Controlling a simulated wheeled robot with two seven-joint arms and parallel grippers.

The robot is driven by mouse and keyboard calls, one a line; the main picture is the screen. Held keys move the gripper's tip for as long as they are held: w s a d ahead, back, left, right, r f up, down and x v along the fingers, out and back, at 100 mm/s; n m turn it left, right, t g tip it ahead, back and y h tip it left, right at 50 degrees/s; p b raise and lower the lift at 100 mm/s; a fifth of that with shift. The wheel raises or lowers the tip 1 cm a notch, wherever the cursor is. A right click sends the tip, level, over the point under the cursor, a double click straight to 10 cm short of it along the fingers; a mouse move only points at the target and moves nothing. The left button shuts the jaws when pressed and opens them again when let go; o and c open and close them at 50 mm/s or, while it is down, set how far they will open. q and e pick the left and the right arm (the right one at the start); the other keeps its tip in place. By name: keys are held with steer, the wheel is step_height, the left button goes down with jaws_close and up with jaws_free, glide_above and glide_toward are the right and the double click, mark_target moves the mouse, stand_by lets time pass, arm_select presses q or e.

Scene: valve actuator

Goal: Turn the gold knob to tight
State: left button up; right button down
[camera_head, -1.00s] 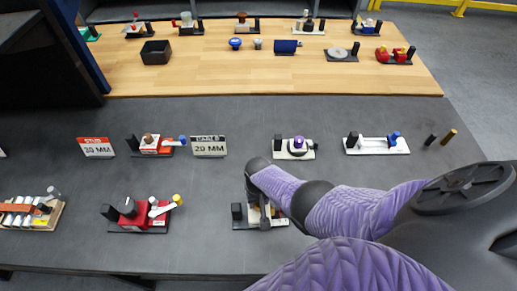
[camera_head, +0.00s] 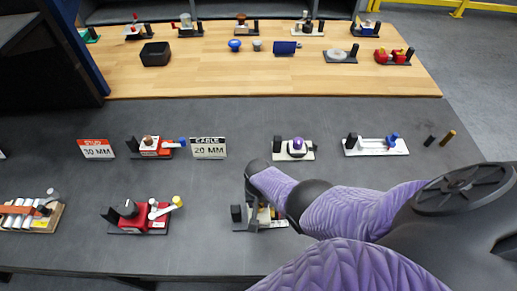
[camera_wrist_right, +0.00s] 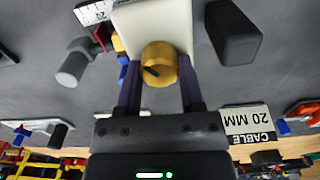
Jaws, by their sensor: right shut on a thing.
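The gold knob (camera_wrist_right: 159,63) shows in the right wrist view, a round gold piece with a dark slot mark, on a cream block (camera_wrist_right: 155,22). My right gripper (camera_wrist_right: 158,84) has one finger on each side of the knob and is shut on it. In the head view the gripper is mostly hidden behind my purple right arm, over a dark-based fixture (camera_head: 262,224) at the front middle of the dark table. The knob cannot be made out there. My left gripper is not in view.
A red fixture (camera_head: 140,217) with a yellow-tipped lever stands to the left. Behind are a fixture with a purple knob (camera_head: 295,149), a "CABLE 20 MM" sign (camera_head: 208,148) and a white fixture with a blue knob (camera_head: 377,146). Bare dark table (camera_head: 210,190) lies between.

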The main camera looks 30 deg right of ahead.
steer(key=shift+c, duration=1.1)
jaws_free()
step_height(320, 180, up, 10)
steer(key=p, duration=0.8)
steer(key=shift+f, duration=0.1)
